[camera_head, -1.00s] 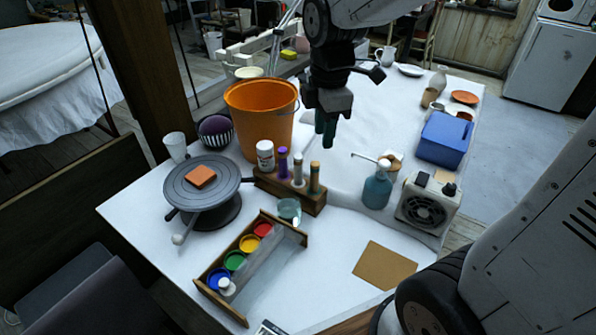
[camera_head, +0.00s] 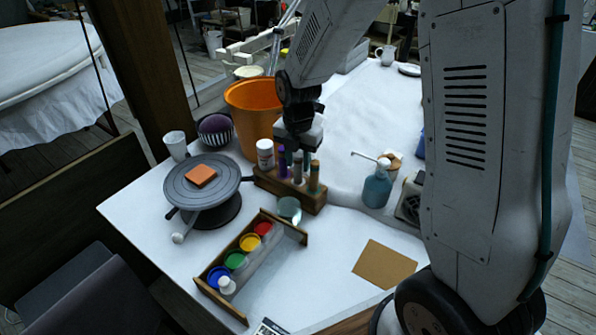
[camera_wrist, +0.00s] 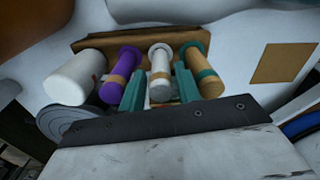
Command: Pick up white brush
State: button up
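The white brush (camera_head: 297,170) stands upright in a wooden rack (camera_head: 288,193) on the white table. My gripper (camera_head: 296,150) is at the rack, over the brushes. In the wrist view its two teal fingers (camera_wrist: 158,82) are apart, one on each side of the white brush, with gaps visible. The lower part of the white brush is partly hidden by my gripper.
A white bottle (camera_head: 265,153) stands at the rack's left end. An orange bucket (camera_head: 247,108) is behind it.

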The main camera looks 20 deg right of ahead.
jog(key=shift+f, duration=0.5)
grip_shut()
notch_tip(320, 180, up, 10)
jog(key=shift+s, duration=0.1)
dwell(0.4)
